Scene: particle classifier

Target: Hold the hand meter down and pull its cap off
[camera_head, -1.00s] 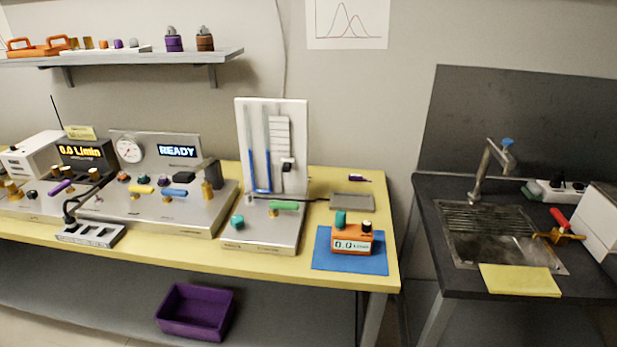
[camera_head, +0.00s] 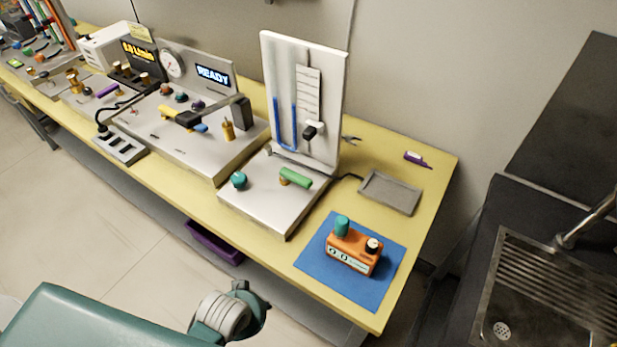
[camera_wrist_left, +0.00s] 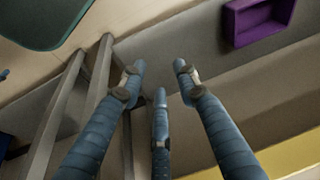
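The hand meter (camera_head: 352,253) is a small orange box with a lit display. It stands upright on a blue mat (camera_head: 316,259) near the right front corner of the yellow bench. Its teal cap (camera_head: 342,225) sits on the top left, and a dark knob with a pale top (camera_head: 373,245) sits on the top right. In the left wrist view, the three blue-grey fingers of my left gripper (camera_wrist_left: 159,72) are spread with nothing between them. The meter does not show in that view. My right gripper is in neither view.
A manometer stand (camera_head: 301,100) with a green handle (camera_head: 295,179) is left of the mat. A grey tray (camera_head: 390,193) lies behind the meter. A sink (camera_head: 545,290) is on the right. A purple bin (camera_wrist_left: 258,20) is below the bench.

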